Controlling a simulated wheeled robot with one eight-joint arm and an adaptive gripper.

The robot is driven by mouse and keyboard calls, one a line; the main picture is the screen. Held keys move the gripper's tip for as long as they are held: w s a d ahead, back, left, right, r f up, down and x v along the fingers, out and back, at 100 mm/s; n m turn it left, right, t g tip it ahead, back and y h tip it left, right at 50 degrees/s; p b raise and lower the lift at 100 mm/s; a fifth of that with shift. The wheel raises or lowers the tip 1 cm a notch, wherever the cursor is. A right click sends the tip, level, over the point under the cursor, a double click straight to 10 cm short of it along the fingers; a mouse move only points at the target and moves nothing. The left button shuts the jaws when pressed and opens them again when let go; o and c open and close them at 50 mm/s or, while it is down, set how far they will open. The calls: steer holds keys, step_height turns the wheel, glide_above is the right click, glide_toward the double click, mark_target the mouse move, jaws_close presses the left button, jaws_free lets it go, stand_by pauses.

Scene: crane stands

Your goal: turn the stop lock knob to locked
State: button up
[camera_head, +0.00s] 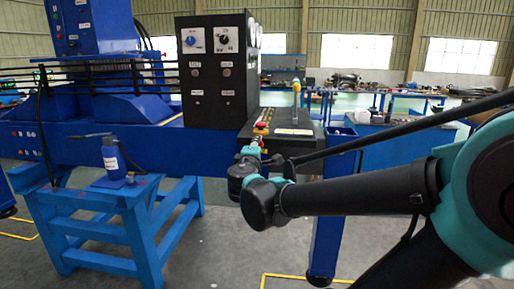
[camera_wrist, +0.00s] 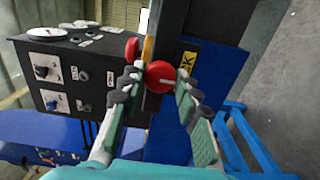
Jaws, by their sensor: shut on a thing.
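The stop lock knob (camera_wrist: 159,76) is a round red knob with a short white mark, in the middle of the wrist view. It sits beside a yellow label (camera_wrist: 187,63) with black letters, partly covered. My gripper (camera_wrist: 160,84) has one finger on each side of the knob and is shut on it. In the head view my gripper (camera_head: 250,163) is at the front edge of the black console, and the knob there is hidden behind it. Which label the white mark points at, I cannot tell.
A second red button (camera_wrist: 131,48) stands close beside my left finger. A black control box (camera_head: 218,75) with dials rises behind the console (camera_head: 292,132), which carries an upright lever (camera_head: 296,92). A blue stand (camera_head: 125,215) with a blue bottle (camera_head: 112,158) is at left.

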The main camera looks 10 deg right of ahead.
steer(key=o, duration=1.2)
steer(key=shift+c, duration=0.2)
steer(key=v, duration=1.2)
